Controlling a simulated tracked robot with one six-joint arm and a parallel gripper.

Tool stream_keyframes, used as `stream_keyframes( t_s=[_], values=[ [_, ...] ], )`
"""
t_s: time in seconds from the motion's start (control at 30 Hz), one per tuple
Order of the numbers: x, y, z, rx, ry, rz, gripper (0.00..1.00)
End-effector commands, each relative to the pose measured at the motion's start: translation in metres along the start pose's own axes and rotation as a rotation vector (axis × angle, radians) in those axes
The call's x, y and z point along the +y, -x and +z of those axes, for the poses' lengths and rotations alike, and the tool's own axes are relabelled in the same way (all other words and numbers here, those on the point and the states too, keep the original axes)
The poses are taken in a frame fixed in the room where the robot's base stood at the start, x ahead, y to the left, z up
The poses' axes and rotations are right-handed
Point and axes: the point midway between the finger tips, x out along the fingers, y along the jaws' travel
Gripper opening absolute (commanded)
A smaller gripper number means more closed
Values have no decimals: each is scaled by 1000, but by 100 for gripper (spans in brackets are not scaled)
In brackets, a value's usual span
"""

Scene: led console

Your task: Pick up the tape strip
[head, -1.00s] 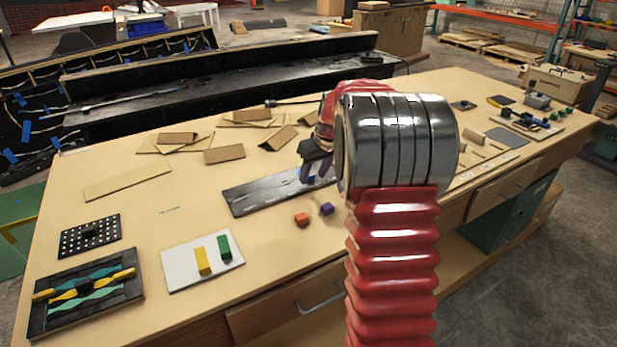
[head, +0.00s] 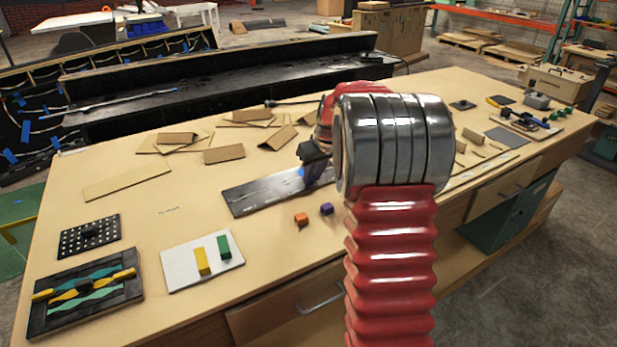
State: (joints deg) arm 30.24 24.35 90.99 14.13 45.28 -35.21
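A small blue patch, which looks like the tape strip (head: 310,177), shows at the right part of a long dark panel (head: 262,194) on the wooden bench. My gripper (head: 318,178) is low over this end of the panel, right at the blue patch. The gripper points downward and is partly hidden behind my own arm. Its fingers are small and dark here, so I cannot tell whether they are apart or shut on the strip. I also cannot tell whether the strip touches the panel.
An orange block (head: 301,219) and a purple block (head: 326,208) lie just in front of the panel. A white plate (head: 184,273) with yellow and green blocks is at the front left. Cardboard pieces (head: 224,153) lie behind. The bench's left-middle is mostly clear.

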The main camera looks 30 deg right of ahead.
Motion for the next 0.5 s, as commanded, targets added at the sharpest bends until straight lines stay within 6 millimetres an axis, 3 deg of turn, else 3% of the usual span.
stream_keyframes(
  t_s=[0.23,0.5],
  values=[
    [0,0,0,0,0,0,0],
    [0,0,0,0,1,0,0]
  ],
)
